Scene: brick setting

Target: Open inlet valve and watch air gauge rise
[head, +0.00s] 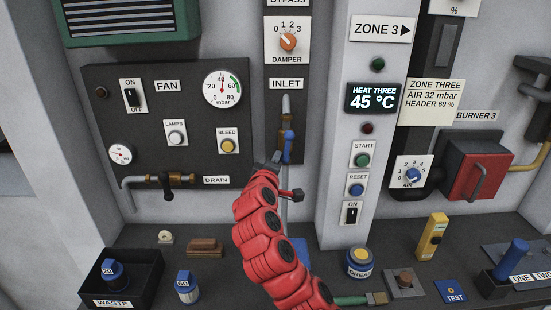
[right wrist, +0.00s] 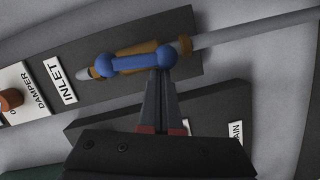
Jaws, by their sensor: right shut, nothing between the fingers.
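The inlet valve (head: 287,140) has a blue lever on a brass body under the INLET label (head: 286,85). In the right wrist view the blue lever (right wrist: 135,64) lies along the line of the pipe. My right gripper (head: 273,160) is shut and empty, with its tips (right wrist: 163,72) at one rounded end of the lever. I cannot tell whether they touch it. The round mbar gauge (head: 222,88) has a needle pointing roughly straight up, near its 40 mark. My left gripper is not in view.
The fan panel (head: 105,90) with switch, lamp and bleed buttons is on the left. A brass drain valve (head: 167,180) sits below it. The Zone 3 column (head: 340,210) stands close right of the inlet. The shelf below holds a waste tray (head: 150,300) and a grease tin (head: 360,268).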

